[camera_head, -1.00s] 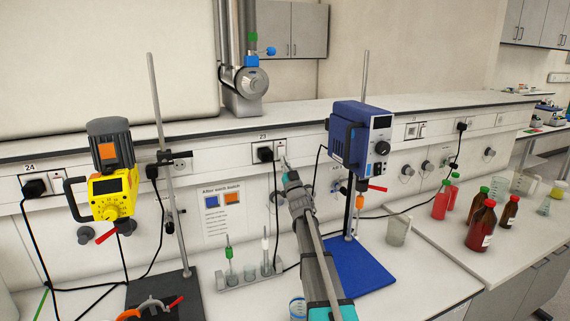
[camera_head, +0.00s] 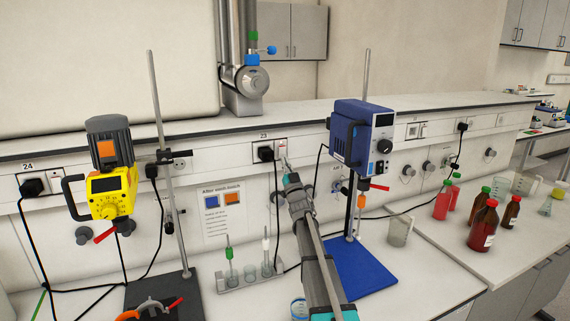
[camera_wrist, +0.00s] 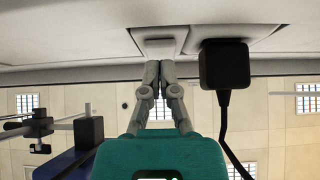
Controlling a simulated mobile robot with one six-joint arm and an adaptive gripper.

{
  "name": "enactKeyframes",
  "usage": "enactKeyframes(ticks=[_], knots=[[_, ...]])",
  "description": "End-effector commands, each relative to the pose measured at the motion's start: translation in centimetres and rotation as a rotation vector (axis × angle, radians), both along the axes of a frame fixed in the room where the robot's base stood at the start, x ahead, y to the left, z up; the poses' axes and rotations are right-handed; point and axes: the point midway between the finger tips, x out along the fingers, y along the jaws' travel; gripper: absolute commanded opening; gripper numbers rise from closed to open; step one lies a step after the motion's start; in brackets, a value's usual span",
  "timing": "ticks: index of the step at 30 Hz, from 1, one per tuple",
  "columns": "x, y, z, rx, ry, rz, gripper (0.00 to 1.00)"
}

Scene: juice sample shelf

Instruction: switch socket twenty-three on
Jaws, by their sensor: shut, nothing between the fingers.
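Socket twenty-three (camera_head: 265,144) is on the wall panel under the shelf, with its number label above it and a black plug (camera_head: 265,154) in it. Its rocker switch (camera_head: 281,147) is just right of the plug. My gripper (camera_head: 284,160) is shut and empty, with its fingertips at the switch's lower part. In the wrist view, which looks upside down, my closed fingertips (camera_wrist: 153,64) are right at the switch plate (camera_wrist: 159,46), beside the black plug (camera_wrist: 224,64). I cannot tell if they touch it. The rocker's position is too small to read.
A blue stirrer (camera_head: 361,135) on a stand is close to the right of my arm. A yellow stirrer (camera_head: 110,190) and socket twenty-four (camera_head: 32,187) are at the left. A tube rack (camera_head: 249,279) is on the bench below, and bottles (camera_head: 482,225) stand at the right.

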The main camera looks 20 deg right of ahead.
Motion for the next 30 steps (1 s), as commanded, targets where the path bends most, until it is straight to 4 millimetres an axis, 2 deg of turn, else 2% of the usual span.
enactKeyframes(ticks=[8,30], knots=[[-2.6,-0.3,-0.8,0.0,0.0,-0.004,0.0],[-7.0,-0.6,-7.1,0.0,0.0,-0.005,0.0]])
